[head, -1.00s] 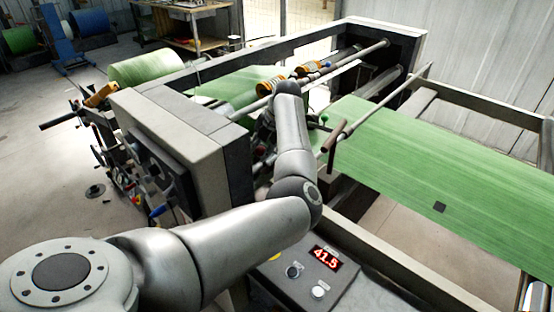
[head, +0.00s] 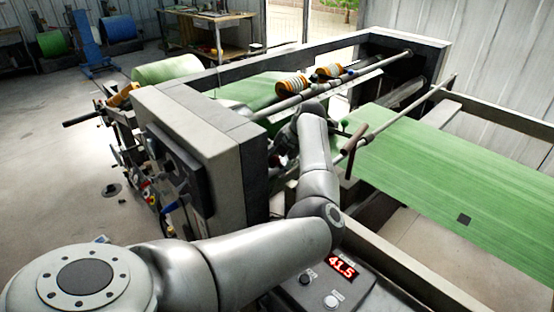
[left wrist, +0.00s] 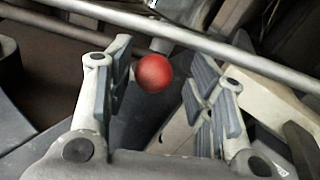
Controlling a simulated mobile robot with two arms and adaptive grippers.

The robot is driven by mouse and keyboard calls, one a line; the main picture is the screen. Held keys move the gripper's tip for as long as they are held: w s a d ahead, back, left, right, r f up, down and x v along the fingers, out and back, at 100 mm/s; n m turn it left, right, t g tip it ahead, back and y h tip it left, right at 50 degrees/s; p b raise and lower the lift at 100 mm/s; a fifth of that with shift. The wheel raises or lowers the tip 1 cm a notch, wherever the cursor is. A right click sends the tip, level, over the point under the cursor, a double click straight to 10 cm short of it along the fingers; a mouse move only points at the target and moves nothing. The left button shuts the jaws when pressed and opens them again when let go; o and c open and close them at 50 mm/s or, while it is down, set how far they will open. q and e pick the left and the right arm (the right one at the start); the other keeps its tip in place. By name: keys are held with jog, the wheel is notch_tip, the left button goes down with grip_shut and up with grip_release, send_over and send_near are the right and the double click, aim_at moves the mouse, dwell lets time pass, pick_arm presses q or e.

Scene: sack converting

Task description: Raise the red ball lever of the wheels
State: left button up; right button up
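The red ball (left wrist: 154,73) of the lever shows in the left wrist view. It sits between the two spread fingers of my left gripper (left wrist: 162,72), nearer the left finger, with a gap on the right. Whether the left finger touches it I cannot tell. In the head view my left forearm reaches into the machine and my left gripper (head: 284,156) is mostly hidden behind my wrist. The orange and white wheels (head: 293,86) sit on a bar beyond it, with more wheels (head: 329,71) to the right. My right gripper is out of view.
A metal bar (left wrist: 200,42) crosses above the ball in the left wrist view. In the head view a grey side frame (head: 204,135) stands left of my wrist. Green sheet (head: 435,160) and a brown-ended bar (head: 354,138) lie right. A control panel (head: 318,290) is below.

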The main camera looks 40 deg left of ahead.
pick_arm(q)
jog(key=shift+r, duration=0.15)
jog(key=shift+r, duration=0.25)
jog(key=v, duration=1.1)
jog(key=shift+d, duration=0.3)
jog(key=shift+r, duration=0.2)
